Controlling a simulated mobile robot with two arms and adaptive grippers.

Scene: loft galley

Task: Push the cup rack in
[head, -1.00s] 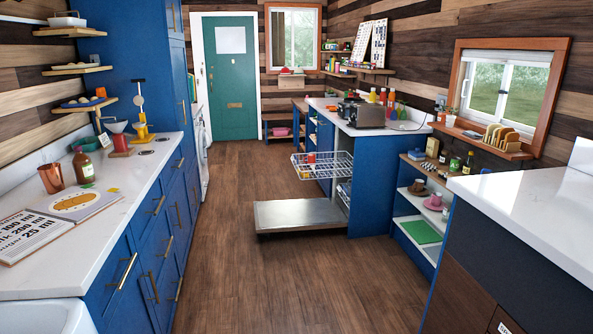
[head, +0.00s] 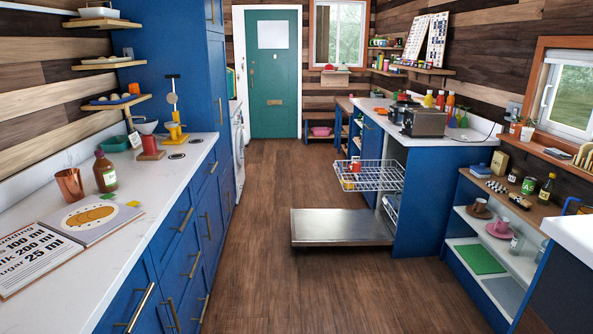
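The cup rack, a white wire basket (head: 369,176), is pulled out of the dishwasher in the right-hand blue counter block. A red cup (head: 354,166) sits at its left side, with something yellow low beside it. Below, the dishwasher door (head: 342,227) lies folded down flat, a steel panel just above the wooden floor. Part of a lower rack (head: 390,208) shows inside the opening. Neither of my grippers is in the picture.
The floor aisle (head: 258,200) between the left counter (head: 125,200) and the dishwasher door is clear. An open shelf unit (head: 497,245) with cups stands at the right. A toaster (head: 424,121) stands on the counter above the dishwasher.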

